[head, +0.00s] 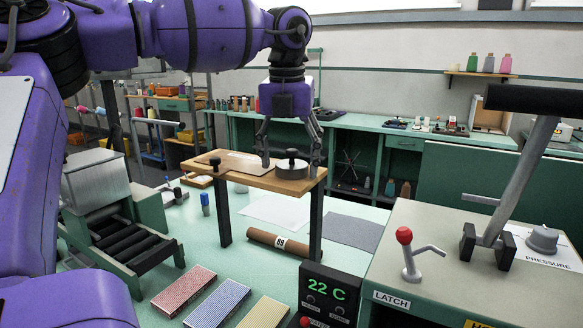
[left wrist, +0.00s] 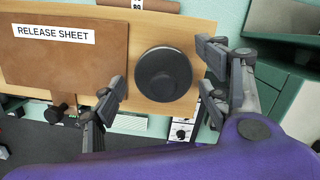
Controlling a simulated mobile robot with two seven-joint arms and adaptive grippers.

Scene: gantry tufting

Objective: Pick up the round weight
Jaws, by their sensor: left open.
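The round weight (head: 292,165) is a grey disc with a dark knob on top. It sits upright on the right end of a small raised wooden stand (head: 262,180). It also shows from above in the left wrist view (left wrist: 164,75), dark and round. My left gripper (head: 290,157) points down over the weight with its fingers open, one on each side of it. In the left wrist view the fingers (left wrist: 165,82) flank the weight with gaps, and neither appears to touch it. My right gripper is not in view.
A brown release sheet (left wrist: 62,55) lies on the stand beside the weight. Below are a brown roll (head: 279,243) and coloured pads (head: 217,303). A console with a red-knobbed latch lever (head: 405,237) and a large pressure lever (head: 520,180) stands at right.

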